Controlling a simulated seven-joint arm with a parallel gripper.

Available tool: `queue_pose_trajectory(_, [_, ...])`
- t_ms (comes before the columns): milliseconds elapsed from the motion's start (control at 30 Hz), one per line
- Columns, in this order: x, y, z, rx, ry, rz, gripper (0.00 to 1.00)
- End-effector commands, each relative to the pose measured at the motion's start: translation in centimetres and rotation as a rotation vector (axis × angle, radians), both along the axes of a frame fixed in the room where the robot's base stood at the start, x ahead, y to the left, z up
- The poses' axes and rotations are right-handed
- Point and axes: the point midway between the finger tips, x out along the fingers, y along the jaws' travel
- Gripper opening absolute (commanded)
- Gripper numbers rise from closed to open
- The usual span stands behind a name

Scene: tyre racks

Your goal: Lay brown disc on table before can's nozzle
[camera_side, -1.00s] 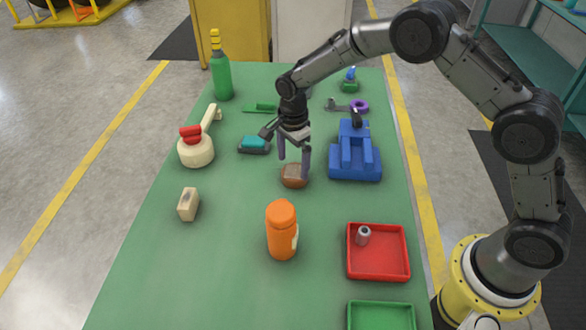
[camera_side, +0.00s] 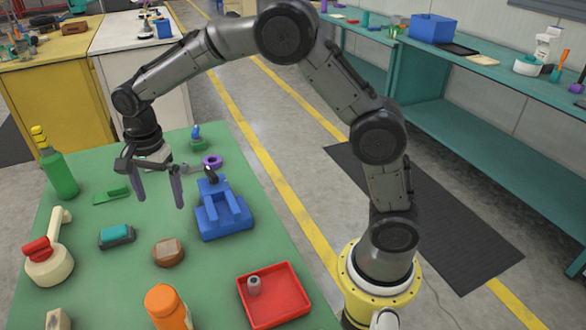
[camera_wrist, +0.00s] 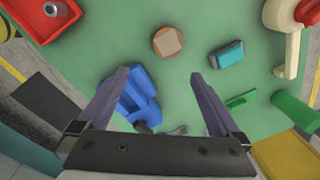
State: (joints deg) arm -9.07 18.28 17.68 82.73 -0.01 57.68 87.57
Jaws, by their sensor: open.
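The brown disc (camera_side: 168,252) lies flat on the green table, with a paler square patch on its top; it also shows in the wrist view (camera_wrist: 168,41). A cream can (camera_side: 50,262) with a red part and a long cream arm, which looks like its nozzle, stands at the left. In the wrist view the can (camera_wrist: 284,16) is cut by the top edge. The disc is apart from it, with a teal-topped block (camera_side: 117,236) between them. My gripper (camera_side: 160,203) is open and empty, raised above the table's far part; its fingers (camera_wrist: 160,76) point down, clear of the disc.
A blue vise-like piece (camera_side: 222,212) stands right of the disc. An orange bottle (camera_side: 166,308) and a red tray (camera_side: 285,305) with a small grey part are nearer. A green bottle (camera_side: 60,175) and a purple ring (camera_side: 212,162) are farther back.

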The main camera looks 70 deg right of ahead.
Motion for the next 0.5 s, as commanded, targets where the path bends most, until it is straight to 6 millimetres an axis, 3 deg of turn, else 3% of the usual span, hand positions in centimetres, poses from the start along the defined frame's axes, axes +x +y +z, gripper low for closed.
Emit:
queue_pose_trajectory(33, [-1.6,-0.8,2.6,-0.002,-0.037,0.077,1.0])
queue_pose_trajectory(200, [-8.1,-3.2,8.3,-0.039,-0.137,0.382,1.0])
queue_pose_trajectory(333, [-13.7,-4.7,11.0,-0.092,-0.211,0.614,1.0])
queue_pose_trajectory(500, [-21.1,-6.3,12.3,-0.193,-0.296,0.912,1.0])
